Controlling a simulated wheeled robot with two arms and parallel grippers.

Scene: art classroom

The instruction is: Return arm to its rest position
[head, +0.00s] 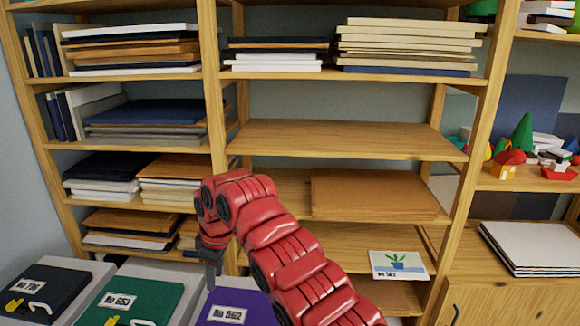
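My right arm (288,252) is red and segmented. It comes in from the bottom right, rises and bends over at its top left. My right gripper (211,274) points down at the end of the arm, above the back of the purple portfolio (205,318). Its fingers are dark and small in the view, and I cannot tell whether they are open or shut. I see nothing hanging from it. My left gripper is not in view.
A wooden shelf unit (340,139) with stacked boards stands close ahead. A plant picture (398,263) lies on a lower shelf right of my arm. Green (125,303) and black (62,290) portfolios sit at the lower left. A white stack (535,247) lies on the right cabinet.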

